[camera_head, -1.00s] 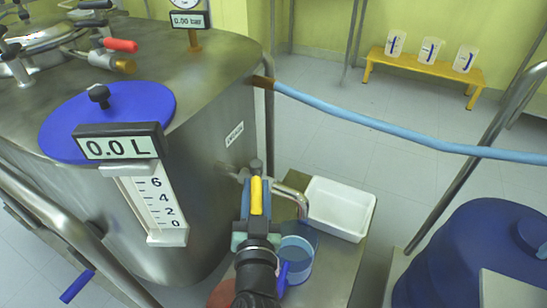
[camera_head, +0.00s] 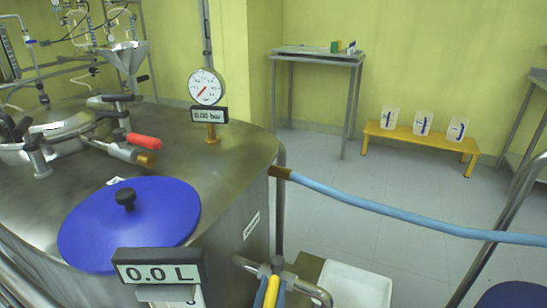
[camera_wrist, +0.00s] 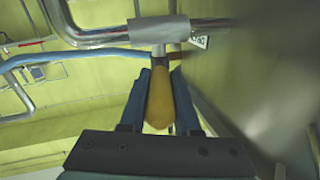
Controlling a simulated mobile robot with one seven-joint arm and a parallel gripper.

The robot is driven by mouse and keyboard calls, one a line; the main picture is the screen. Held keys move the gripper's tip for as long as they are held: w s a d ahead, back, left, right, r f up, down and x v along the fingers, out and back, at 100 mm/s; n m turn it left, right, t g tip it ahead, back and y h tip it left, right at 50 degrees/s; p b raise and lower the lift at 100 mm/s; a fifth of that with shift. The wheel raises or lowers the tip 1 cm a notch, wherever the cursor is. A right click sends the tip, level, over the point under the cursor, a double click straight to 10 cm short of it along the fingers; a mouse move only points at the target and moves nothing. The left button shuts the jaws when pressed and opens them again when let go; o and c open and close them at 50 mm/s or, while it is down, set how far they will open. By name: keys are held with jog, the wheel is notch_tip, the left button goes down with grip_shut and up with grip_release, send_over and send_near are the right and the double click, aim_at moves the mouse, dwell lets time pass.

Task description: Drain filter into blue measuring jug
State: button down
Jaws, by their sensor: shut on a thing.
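The steel filter vessel (camera_head: 225,225) fills the left of the head view. Its display (camera_head: 158,271) reads 0.0 L and its pressure gauge readout (camera_head: 209,115) reads 0.00 bar. A drain valve with a yellow handle (camera_head: 271,291) sits at its right side, at the bottom edge. My gripper (camera_wrist: 159,78) is shut on the yellow handle, its blue fingers on either side of it in the wrist view (camera_wrist: 159,105). A steel pipe (camera_wrist: 95,36) runs across above the handle there. The blue measuring jug is out of view in both current views.
A white tray (camera_head: 355,288) stands right of the valve. A light blue hose (camera_head: 375,205) runs from the vessel to the right. A yellow bench (camera_head: 420,138) with three labelled jugs stands at the back wall. Open floor lies between.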

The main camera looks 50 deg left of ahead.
jog(key=c, duration=0.6)
grip_release()
jog(key=b+v, duration=0.1)
jog(key=v, duration=1.2)
jog(key=shift+w, duration=0.1)
